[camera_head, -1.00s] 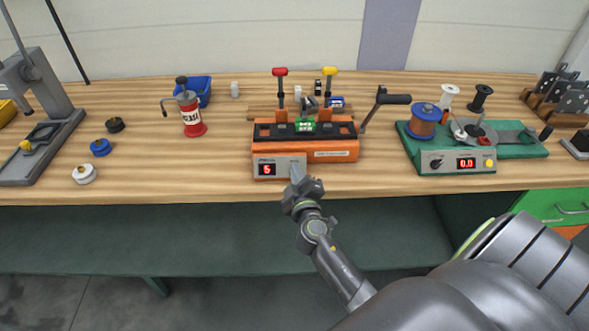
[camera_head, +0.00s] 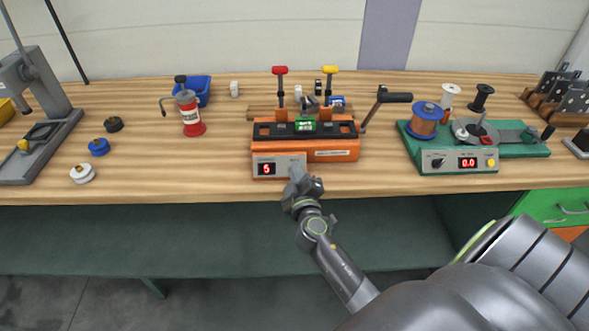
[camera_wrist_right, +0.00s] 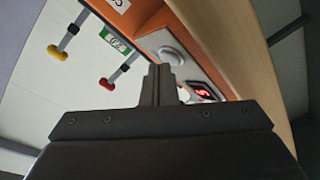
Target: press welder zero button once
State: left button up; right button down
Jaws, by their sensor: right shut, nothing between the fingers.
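The orange welder (camera_head: 338,155) stands near the bench's front edge, with a red-handled lever and a yellow-handled lever at its back. Its grey front panel carries a lit red display (camera_head: 266,169) that seems to read 6. In the right wrist view the shut fingers (camera_wrist_right: 158,78) overlap the panel, close to the display (camera_wrist_right: 205,92). Whether they touch is unclear. My left gripper is out of view.
A green winder (camera_head: 470,158) with its own display stands to the right, and the welder's black crank handle (camera_head: 394,98) sticks out between them. The bench front edge lies just below the welder.

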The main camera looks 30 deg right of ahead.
jog(key=shift+w+f, duration=0.1)
jog(key=shift+f, duration=0.1)
jog(key=shift+r, duration=0.1)
dwell(0.4)
jog(key=shift+s+a+r, duration=0.2)
jog(key=shift+s+r, duration=0.3)
jog(key=s+r+p, duration=0.1)
jog(key=s+a+r+p, duration=0.2)
jog(key=shift+r, duration=0.25)
dwell(0.3)
jog(key=shift+d, duration=0.15)
dwell(0.6)
